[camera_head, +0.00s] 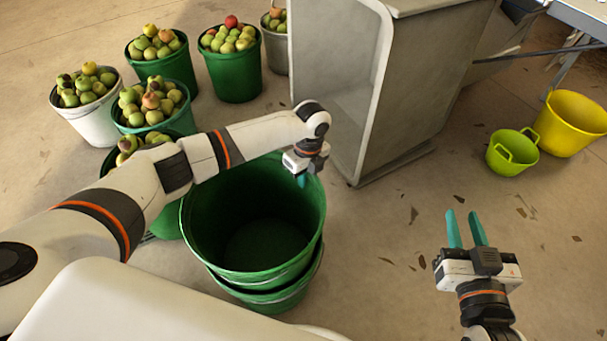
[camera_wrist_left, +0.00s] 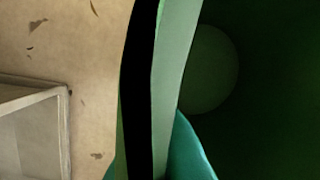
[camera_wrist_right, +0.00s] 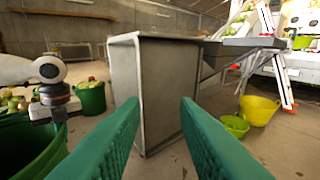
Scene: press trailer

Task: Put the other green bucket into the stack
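A large green bucket (camera_head: 255,215) stands in the middle of the head view, nested in another green bucket (camera_head: 280,298), whose rim shows just below. The upper bucket is empty inside. My left gripper (camera_head: 301,178) is at its far right rim, fingers pointing down. In the left wrist view, the rim (camera_wrist_left: 168,85) runs between the teal fingers, which are closed in on it; the left finger is mostly hidden. My right gripper (camera_head: 467,230) is open and empty above the floor at right; its spread fingers also show in the right wrist view (camera_wrist_right: 160,110).
Fruit-filled buckets stand at back left: green ones (camera_head: 235,75) (camera_head: 165,65), a white one (camera_head: 97,122) and others. A grey metal cabinet (camera_head: 415,80) stands behind the stack. Lime (camera_head: 507,157) and yellow (camera_head: 570,125) tubs sit at right.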

